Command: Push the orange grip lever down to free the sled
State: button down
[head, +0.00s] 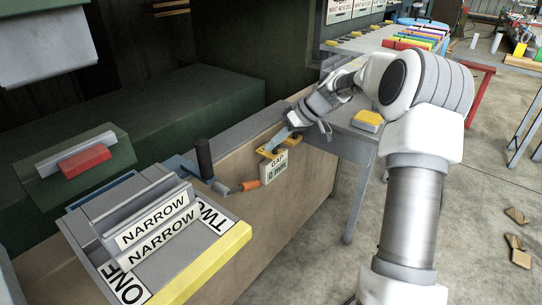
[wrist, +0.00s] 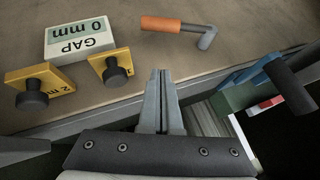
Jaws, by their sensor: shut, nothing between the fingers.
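The orange grip lever (head: 249,185) is on the front face of the bench, left of the GAP sign. Its orange grip lies about level on a grey crank arm. In the wrist view, the lever (wrist: 173,24) is at the top, beyond my fingertips and apart from them. My gripper (head: 270,148) is shut and empty, beside the yellow blocks above the sign. Its closed fingers (wrist: 160,75) point up the middle of the wrist view. I cannot tell for certain which part is the sled.
The white sign (wrist: 80,38) reads GAP 0 mm. Two yellow blocks with black knobs (wrist: 118,74) are beside it. A black upright handle (head: 204,158) stands on a blue part left of my gripper. A NARROW-labelled fixture (head: 150,222) is at front left. Open floor lies right.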

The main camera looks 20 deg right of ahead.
jog(key=b, duration=0.2)
send_over(255, 182)
jog(key=w, duration=0.1)
jog(key=f, duration=0.7)
jog(key=shift+w+d+f, duration=0.1)
jog(key=shift+w+d, duration=0.05)
jog(key=shift+d, duration=0.05)
jog(key=shift+s+a+f+b, duration=0.1)
jog(key=shift+s+f+b, duration=0.25)
jog(key=shift+f, duration=0.15)
jog(key=shift+s+a+f+b, duration=0.1)
jog(key=shift+s+f+b, duration=0.15)
jog(key=shift+f, duration=0.25)
jog(key=shift+s+f, duration=0.15)
jog(key=shift+f, duration=0.25)
jog(key=shift+f, duration=0.15)
